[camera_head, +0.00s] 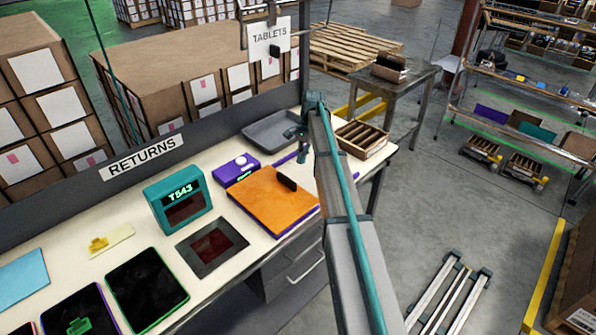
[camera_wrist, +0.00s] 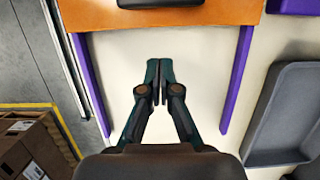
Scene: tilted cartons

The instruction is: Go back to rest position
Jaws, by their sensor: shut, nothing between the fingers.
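My gripper (camera_wrist: 158,88) is shut and empty in the wrist view, with its fingertips together above the bare pale benchtop (camera_wrist: 205,60). In the head view my gripper (camera_head: 300,140) is small and partly hidden by my arm, over the far right end of the bench. An orange panel with a black handle (camera_wrist: 160,17) lies just beyond the fingertips in the wrist view. The same orange panel (camera_head: 262,203) shows in the head view, left of my arm. Purple strips (camera_wrist: 236,80) run along both sides of the bare patch.
A grey tray (camera_head: 275,130) lies behind my gripper, and a slotted wooden box (camera_head: 362,141) stands at the bench's right end. Open floor (camera_head: 440,215) lies to the right.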

